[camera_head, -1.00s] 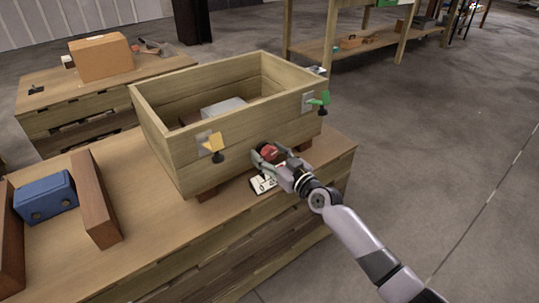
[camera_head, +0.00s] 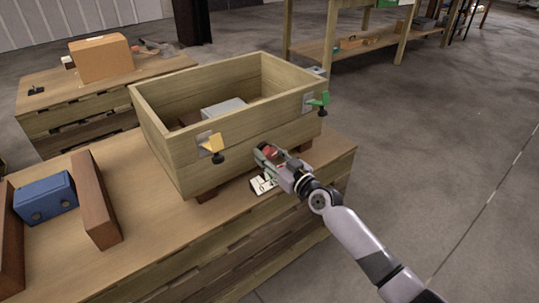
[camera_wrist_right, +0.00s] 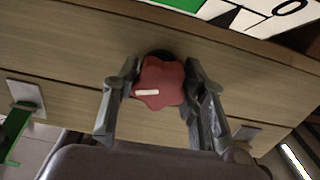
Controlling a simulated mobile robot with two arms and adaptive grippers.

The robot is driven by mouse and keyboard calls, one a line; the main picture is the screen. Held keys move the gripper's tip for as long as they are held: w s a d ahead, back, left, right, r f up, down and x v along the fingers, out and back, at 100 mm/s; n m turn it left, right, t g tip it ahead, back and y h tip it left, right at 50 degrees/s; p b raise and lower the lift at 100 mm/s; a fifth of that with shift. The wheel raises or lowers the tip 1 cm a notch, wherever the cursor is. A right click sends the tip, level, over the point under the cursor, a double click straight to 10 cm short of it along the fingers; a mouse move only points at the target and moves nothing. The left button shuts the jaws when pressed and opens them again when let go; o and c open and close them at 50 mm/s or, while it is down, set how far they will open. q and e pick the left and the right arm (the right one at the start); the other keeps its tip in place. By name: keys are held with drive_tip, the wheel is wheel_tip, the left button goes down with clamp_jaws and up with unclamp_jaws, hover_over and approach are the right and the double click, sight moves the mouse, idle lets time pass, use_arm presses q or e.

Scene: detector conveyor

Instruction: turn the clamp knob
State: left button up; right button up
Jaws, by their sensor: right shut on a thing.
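The red clamp knob (camera_wrist_right: 160,84) with a white mark sits on the front wall of the wooden box (camera_head: 170,154). It also shows in the head view, partly covered by my gripper (camera_head: 268,157). My right gripper (camera_wrist_right: 160,90) has one finger on each side of the knob and is shut on it. In the wrist view the white mark lies towards the left of the knob, nearly level. My left gripper is not in view.
A yellow lever (camera_head: 212,143) and a green lever (camera_head: 319,100) stick out from the box's front. A black and white card (camera_head: 262,185) lies below the knob. A blue block (camera_head: 46,198) sits between brown boards at left.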

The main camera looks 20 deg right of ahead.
drive_tip(key=shift+m, duration=2.7)
drive_tip(key=o, duration=1.2)
drive_tip(key=v, duration=1.2)
